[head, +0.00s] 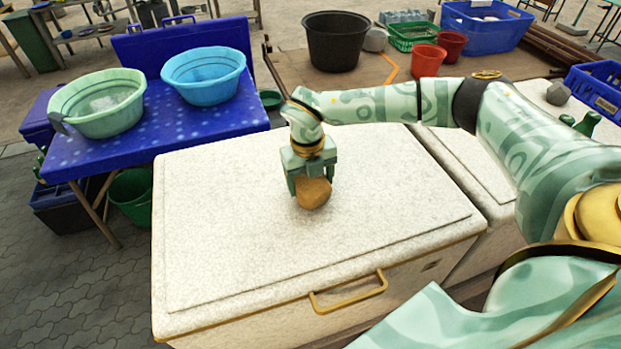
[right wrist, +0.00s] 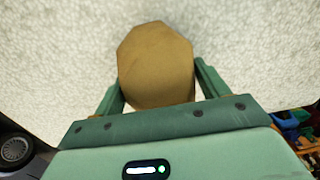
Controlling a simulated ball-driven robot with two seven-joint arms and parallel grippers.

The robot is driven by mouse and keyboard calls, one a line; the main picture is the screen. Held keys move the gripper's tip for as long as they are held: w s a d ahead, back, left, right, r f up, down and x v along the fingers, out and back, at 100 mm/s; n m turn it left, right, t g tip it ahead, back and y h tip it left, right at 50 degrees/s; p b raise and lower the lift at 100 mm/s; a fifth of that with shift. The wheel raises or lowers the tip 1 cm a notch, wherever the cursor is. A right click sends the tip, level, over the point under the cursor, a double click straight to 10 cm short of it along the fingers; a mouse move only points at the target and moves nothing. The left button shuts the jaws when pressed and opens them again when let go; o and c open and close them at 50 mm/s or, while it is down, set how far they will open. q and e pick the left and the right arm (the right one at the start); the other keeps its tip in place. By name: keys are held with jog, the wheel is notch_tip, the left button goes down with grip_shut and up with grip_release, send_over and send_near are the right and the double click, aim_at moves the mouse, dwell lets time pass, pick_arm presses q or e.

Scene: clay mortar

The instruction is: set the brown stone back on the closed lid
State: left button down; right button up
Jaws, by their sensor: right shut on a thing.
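The brown stone (head: 314,193) is between the fingers of my right gripper (head: 311,186), which is shut on it. In the head view the stone is over the middle of the speckled white closed lid (head: 220,240) of a chest. I cannot tell whether its underside touches the lid. In the right wrist view the stone (right wrist: 156,66) fills the space between the two green fingers, with the white lid surface (right wrist: 50,60) behind it. A brass handle (head: 348,293) is on the chest's front. My left gripper is not in view.
A blue table (head: 215,118) with a green basin (head: 98,103) and a blue basin (head: 204,75) stands at the left. A second white chest (head: 465,165) adjoins at the right, with a small grey stone (head: 558,93) on top. The lid around the gripper is clear.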

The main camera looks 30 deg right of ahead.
jog(key=shift+f, duration=0.2)
jog(key=o, duration=2.1)
jog(key=shift+o, duration=0.2)
jog(key=shift+f, duration=0.1)
notch_tip(320, 180, up, 10)
jog(key=p, duration=0.9)
jog(key=shift+r, duration=0.2)
jog(key=shift+f, duration=0.1)
